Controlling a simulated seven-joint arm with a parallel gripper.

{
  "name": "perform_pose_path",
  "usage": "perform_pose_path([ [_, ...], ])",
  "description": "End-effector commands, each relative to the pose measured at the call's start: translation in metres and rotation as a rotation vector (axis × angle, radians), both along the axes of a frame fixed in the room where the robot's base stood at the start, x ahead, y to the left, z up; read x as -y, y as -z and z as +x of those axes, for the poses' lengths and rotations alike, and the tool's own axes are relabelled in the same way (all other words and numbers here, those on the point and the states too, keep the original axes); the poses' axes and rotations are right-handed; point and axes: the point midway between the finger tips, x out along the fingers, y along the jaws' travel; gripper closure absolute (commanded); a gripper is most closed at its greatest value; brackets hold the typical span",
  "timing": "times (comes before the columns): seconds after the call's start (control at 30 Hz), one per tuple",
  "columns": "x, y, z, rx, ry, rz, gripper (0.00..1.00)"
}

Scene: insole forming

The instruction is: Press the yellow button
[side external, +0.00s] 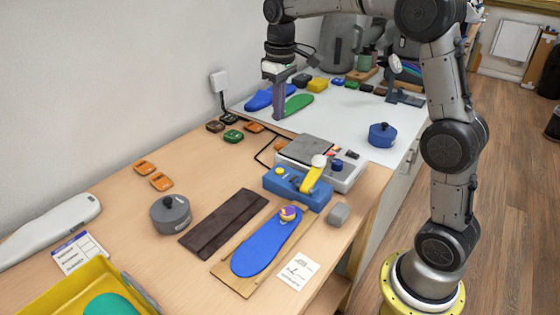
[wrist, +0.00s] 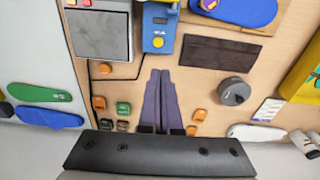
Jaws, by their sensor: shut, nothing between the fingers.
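The yellow button (side external: 280,171) sits on top of the blue device (side external: 290,190) at the right front of the wooden table, beside the device's yellow lever (side external: 313,175). In the wrist view the button (wrist: 158,42) shows on the near end of the blue device (wrist: 159,22), just beyond my fingertips in the picture.
A grey-topped machine (side external: 310,150) stands right behind the blue device. A blue insole (side external: 262,245) on a board, a dark strip (side external: 225,222) and a grey pot (side external: 170,215) lie in front. Orange blocks (side external: 161,181) and a yellow tray (side external: 65,292) are at left.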

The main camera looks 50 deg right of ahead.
Motion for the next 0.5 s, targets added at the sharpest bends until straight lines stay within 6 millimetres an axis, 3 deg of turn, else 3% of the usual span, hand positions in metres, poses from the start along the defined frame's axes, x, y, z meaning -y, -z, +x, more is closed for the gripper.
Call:
perform_pose_path([
  [0.13, 0.006, 0.017, 0.002, -0.038, 0.012, 0.008, 1.00],
  [0.5, 0.007, 0.019, 0.002, -0.042, 0.016, 0.009, 1.00],
])
